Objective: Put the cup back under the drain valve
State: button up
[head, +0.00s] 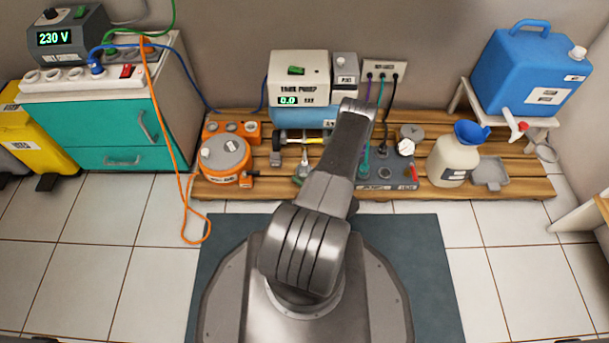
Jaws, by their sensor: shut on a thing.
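My arm rises from the base and its upper end (355,108) stands in front of the shelf. My gripper is hidden behind the arm, so I cannot see its fingers or anything in them. A blue tank (290,116) sits under the pump box at the back of the shelf. Small fittings with a yellow part (281,139) lie just below the tank; I cannot tell which is the drain valve. A small grey-green item (303,171) shows left of my arm. I cannot pick out the cup for certain.
A blue jug (530,70) with a tap stands at right. An orange cable (187,205) trails onto the tiles at left.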

jog(key=shift+f, duration=0.1)
jog(key=shift+f, duration=0.15)
jog(key=o, duration=1)
